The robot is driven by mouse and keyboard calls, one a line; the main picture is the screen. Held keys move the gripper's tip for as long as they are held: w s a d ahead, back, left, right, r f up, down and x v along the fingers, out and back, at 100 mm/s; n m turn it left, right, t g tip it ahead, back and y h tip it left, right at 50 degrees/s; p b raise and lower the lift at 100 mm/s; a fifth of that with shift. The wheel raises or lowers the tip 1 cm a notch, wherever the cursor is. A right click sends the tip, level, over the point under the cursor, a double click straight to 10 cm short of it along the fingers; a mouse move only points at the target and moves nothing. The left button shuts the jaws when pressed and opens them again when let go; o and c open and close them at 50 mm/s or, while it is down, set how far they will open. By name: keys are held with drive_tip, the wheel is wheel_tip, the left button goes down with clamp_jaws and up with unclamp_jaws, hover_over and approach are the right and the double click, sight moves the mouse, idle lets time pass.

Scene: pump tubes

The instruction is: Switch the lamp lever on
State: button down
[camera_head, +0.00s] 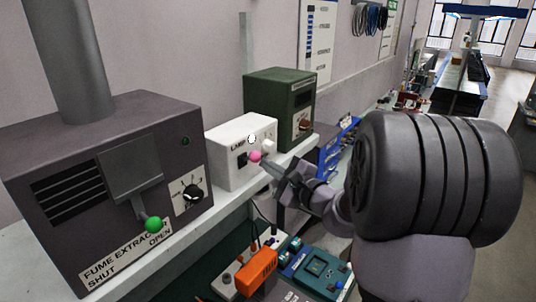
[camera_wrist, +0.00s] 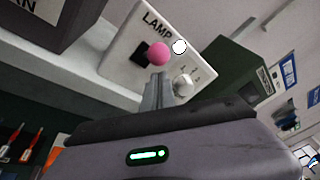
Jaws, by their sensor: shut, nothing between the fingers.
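The white lamp box (camera_head: 228,160) stands on the shelf between a dark box and a green box. Its lever ends in a pink ball (camera_head: 255,156), which sticks out from a black slot in the front face. The pink ball (camera_wrist: 158,54) also shows in the wrist view, under the LAMP label, with a round white light (camera_wrist: 179,47) to its right and a pale rotary knob (camera_wrist: 183,86) lower right. My gripper (camera_head: 266,165) is shut and empty, its tips close to the pink ball, just below and right of it in the head view. I cannot tell whether they touch.
The fume extractor box (camera_head: 100,170) with a green-ended lever (camera_head: 154,225) stands at the left. The green box (camera_head: 275,95) stands close behind the lamp box. An orange device (camera_head: 257,271) and a green panel (camera_head: 318,270) lie below the shelf.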

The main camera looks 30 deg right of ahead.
wheel_tip(320, 180, down, 4)
drive_tip(key=d+b, duration=0.3)
drive_tip(key=b, duration=0.1)
drive_tip(key=s+d+r, duration=0.1)
drive_tip(key=s+r, duration=0.3)
drive_tip(key=s, duration=0.4)
drive_tip(key=shift+s+r+b, duration=0.2)
drive_tip(key=shift+r+b, duration=0.15)
drive_tip(key=shift+s+a, duration=0.1)
drive_tip(key=shift+a, duration=0.05)
